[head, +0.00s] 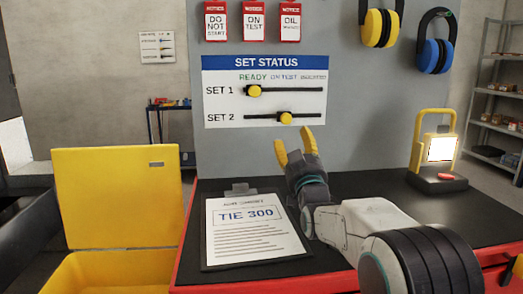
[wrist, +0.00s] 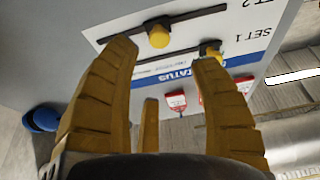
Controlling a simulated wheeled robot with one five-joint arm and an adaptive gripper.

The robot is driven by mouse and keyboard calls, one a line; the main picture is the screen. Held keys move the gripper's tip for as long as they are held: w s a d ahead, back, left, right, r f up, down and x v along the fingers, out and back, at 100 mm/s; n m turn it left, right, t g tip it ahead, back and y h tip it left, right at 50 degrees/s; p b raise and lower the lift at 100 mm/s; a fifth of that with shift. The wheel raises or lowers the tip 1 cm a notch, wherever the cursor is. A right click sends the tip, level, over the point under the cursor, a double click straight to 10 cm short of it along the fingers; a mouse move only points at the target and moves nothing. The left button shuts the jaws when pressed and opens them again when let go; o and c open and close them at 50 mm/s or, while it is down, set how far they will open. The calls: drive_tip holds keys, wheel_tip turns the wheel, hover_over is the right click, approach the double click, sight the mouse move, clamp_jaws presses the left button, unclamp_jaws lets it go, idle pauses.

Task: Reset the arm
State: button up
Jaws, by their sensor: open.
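My gripper (head: 295,143) is raised above the black bench top, in front of the grey panel and just below the SET STATUS board (head: 222,97). Its yellow fingers are spread with nothing between them, as the wrist view (wrist: 165,58) also shows. The SET 1 yellow knob (head: 255,91) sits under READY. The SET 2 yellow knob (head: 286,118) sits under ON TEST, above my fingertips. In the wrist view the board is upside down, with the SET 2 knob (wrist: 158,37) beyond the fingertips and the SET 1 knob (wrist: 210,55) partly behind a finger.
A clipboard reading TIE 300 (head: 255,238) lies left of my arm. A lit yellow lamp (head: 440,150) stands at the bench's right. Red tags (head: 253,22) and yellow (head: 381,25) and blue (head: 435,55) ear defenders hang above. An open yellow box (head: 117,200) stands left.

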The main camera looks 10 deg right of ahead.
drive_tip(key=s+r+g+p, duration=0.1)
drive_tip(key=s+g+p, duration=0.8)
drive_tip(key=s+p, duration=0.5)
drive_tip(key=s+r+g+p, duration=0.1)
drive_tip(key=s+g+p, duration=0.8)
drive_tip(key=s, duration=1.9)
drive_tip(key=p, duration=0.6)
drive_tip(key=shift+s+r+g, duration=0.3)
drive_tip(key=shift+s+r, duration=0.05)
drive_tip(key=shift+r, duration=0.05)
drive_tip(key=shift+w, duration=0.1)
